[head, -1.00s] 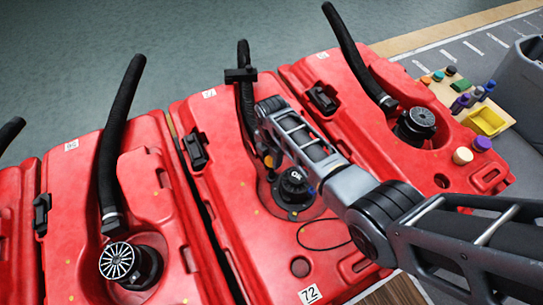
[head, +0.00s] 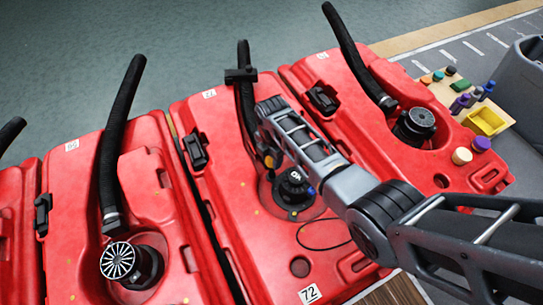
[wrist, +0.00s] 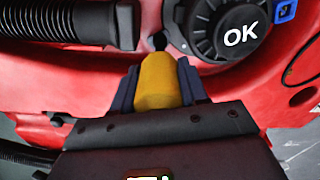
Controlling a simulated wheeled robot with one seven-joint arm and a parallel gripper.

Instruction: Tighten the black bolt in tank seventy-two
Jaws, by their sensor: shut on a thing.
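In the wrist view my gripper (wrist: 156,100) is shut on a rounded yellow piece (wrist: 156,76), with a blue-grey finger on each side. A small black piece (wrist: 158,41), seemingly the black bolt, shows just beyond the yellow piece's far end. I cannot tell whether they touch. The yellow piece is small in the head view (head: 268,160), by the gripper, mostly hidden by my arm.
A black hose (head: 247,95) rises at the gripper's left. A thin black cord loop (head: 322,235) lies on the tank near the cap. Red tanks with hoses stand on both sides. A tray with a yellow bin (head: 486,122) and coloured pieces is at the right.

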